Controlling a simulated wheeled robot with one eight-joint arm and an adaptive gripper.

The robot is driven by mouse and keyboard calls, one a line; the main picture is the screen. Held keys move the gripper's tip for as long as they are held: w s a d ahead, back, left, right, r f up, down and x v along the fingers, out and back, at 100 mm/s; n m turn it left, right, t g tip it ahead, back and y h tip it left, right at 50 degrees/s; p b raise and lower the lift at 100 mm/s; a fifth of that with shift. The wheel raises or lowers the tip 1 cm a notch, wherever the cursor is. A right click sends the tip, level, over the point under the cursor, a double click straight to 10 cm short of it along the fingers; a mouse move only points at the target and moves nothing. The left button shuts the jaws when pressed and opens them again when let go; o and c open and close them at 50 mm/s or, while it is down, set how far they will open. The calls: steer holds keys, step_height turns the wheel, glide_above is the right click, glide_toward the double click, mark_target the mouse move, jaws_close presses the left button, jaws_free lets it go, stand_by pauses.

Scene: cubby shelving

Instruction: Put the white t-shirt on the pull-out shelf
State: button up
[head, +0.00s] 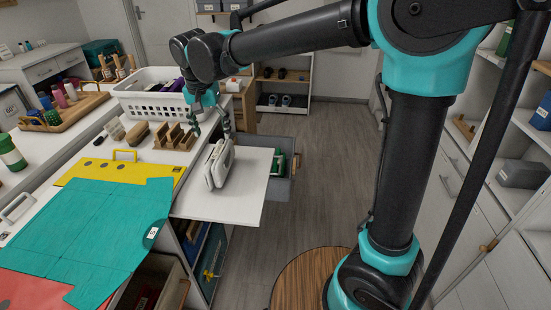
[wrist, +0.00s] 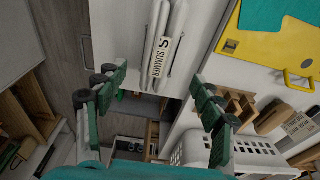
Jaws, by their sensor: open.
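A white folded bundle (head: 220,163), which looks like the white t-shirt, is on the white pull-out shelf (head: 250,195), near its left side. In the wrist view the bundle (wrist: 178,38) shows two long rounded white folds beside a label reading "S SUMMER". My gripper (head: 212,125) is open and empty, just beyond the bundle's far end in the head view. In the wrist view its two green-padded fingers (wrist: 155,85) are spread apart, and the bundle lies beyond the fingertips, not between them. The shelf (wrist: 118,40) also shows there.
A yellow board with a handle (head: 75,180), a teal sheet (head: 90,225) and a red sheet (head: 30,290) cover the near counter. A wooden rack (head: 175,138) and white basket (head: 150,95) stand near my gripper. The shelf's right part is clear above an open grey drawer (head: 283,180).

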steer(key=w+d+f, duration=0.1)
steer(key=d+f, duration=0.3)
steer(key=d, duration=0.8)
steer(key=w+d+f, duration=0.1)
steer(key=d+f, duration=0.3)
steer(key=d, duration=0.7)
steer(key=s+d+f+t, duration=0.1)
steer(key=s+d+f, duration=0.4)
steer(key=d, duration=0.4)
steer(key=s+d+f+t, duration=0.1)
steer(key=s+d+f, duration=0.4)
steer(key=d, duration=0.4)
steer(key=shift+s+n, duration=0.4)
steer(key=shift+s, duration=0.35)
